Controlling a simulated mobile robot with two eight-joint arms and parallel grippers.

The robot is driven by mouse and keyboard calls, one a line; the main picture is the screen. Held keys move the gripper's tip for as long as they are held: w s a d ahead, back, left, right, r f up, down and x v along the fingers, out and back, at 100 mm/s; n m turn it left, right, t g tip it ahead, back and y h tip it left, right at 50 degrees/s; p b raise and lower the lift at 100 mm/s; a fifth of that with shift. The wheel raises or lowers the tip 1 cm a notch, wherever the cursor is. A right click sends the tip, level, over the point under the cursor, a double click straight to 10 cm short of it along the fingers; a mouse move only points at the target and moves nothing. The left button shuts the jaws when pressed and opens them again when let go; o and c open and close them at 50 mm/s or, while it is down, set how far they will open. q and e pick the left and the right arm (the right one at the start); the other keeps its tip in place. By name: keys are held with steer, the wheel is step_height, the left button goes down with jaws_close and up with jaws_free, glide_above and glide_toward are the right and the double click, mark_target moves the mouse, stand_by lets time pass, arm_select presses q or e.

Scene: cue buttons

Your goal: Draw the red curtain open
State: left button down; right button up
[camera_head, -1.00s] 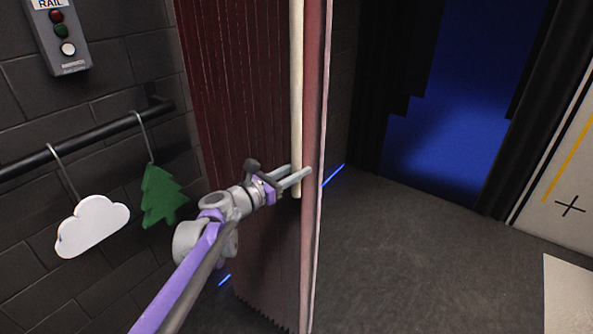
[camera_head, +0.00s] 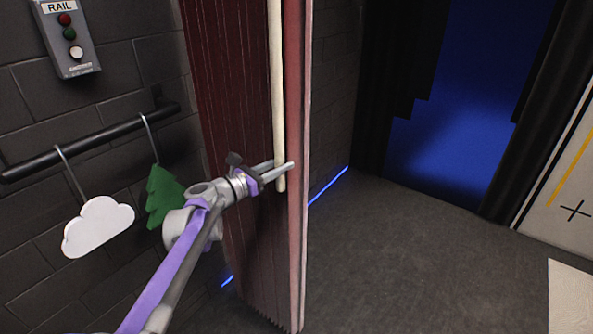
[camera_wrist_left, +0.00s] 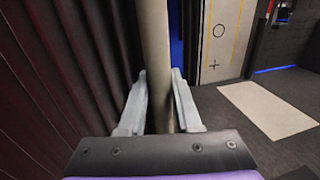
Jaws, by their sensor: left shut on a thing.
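The red curtain (camera_head: 240,120) hangs in folds left of the middle of the head view, with a paler pink leading edge (camera_head: 297,150). A cream vertical rod (camera_head: 277,90) hangs along that edge. My left gripper (camera_head: 284,169) is shut on the rod near its lower end. In the left wrist view the rod (camera_wrist_left: 157,50) runs between the two fingers (camera_wrist_left: 159,100), with the dark red folds (camera_wrist_left: 60,70) to its left. My right gripper is not in view.
A grey rail button box (camera_head: 68,40) is on the brick wall at upper left. A black bar (camera_head: 90,140) carries a white cloud (camera_head: 98,226) and a green tree (camera_head: 163,195). A blue-lit opening (camera_head: 450,130) is at right. The floor (camera_head: 410,240) there is clear.

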arm_select(q)
steer(key=w+a+p, duration=0.1)
steer(key=w+a, duration=0.2)
steer(key=a, duration=0.1)
steer(key=w+a+p, duration=0.1)
steer(key=w+a, duration=0.2)
steer(key=a, duration=0.2)
steer(key=w+a+p, duration=0.1)
steer(key=w+a, duration=0.3)
steer(key=a, duration=0.1)
steer(key=shift+r, duration=0.1)
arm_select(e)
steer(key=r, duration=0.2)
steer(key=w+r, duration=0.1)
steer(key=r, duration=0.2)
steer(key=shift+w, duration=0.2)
arm_select(q)
steer(key=c, duration=0.9)
jaws_free()
steer(key=o, duration=0.3)
steer(key=shift+w, duration=0.1)
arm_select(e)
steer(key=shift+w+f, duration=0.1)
